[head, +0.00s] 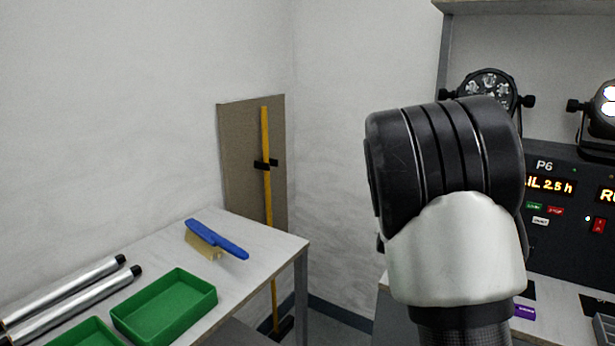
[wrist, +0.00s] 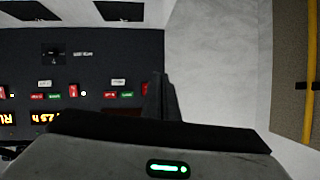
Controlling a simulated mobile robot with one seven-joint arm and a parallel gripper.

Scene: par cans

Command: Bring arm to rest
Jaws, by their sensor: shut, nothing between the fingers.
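My arm (head: 455,220), black and white, stands raised in the right half of the head view. My gripper is not seen there; the arm hides it or it is out of frame. In the wrist view my gripper (wrist: 159,92) shows as dark fingers close together, with nothing between them. Its grey body with a green light fills the bottom of that view. The fingers appear in front of the black control panel and pale wall, touching nothing that I can see.
The black panel (head: 567,225) with lit displays stands at right, with a par can (head: 488,88) above it. A second lamp (head: 603,105) is at the right edge. The left table holds green trays (head: 165,305), metal tubes (head: 75,295) and a blue brush (head: 216,240). A yellow pole (head: 266,180) stands behind.

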